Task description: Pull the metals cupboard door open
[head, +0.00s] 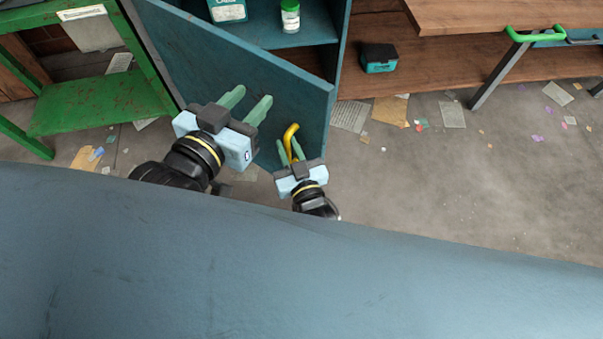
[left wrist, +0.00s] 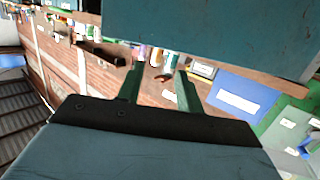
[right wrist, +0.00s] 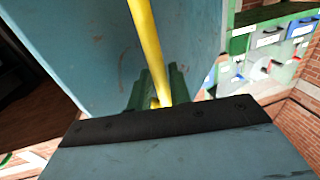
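The teal cupboard door (head: 240,70) stands partly open, swung out from the teal cupboard (head: 342,40); no label reading metals shows. Its yellow bar handle (head: 289,133) is near the door's free edge and crosses the right wrist view (right wrist: 147,45). My right gripper (head: 291,152) is at the handle, with its green fingers (right wrist: 157,88) closed around the bar. My left gripper (head: 247,104) is higher and to the left, in front of the door's face. Its fingers are apart with nothing between them, as the left wrist view (left wrist: 158,85) also shows.
Inside the cupboard are a green-capped jar (head: 290,17) and a teal-and-white container (head: 228,10). A green metal rack (head: 100,104) stands left of the door. A small dark box (head: 379,58) sits on a wooden shelf at right. Papers litter the otherwise open floor (head: 450,180).

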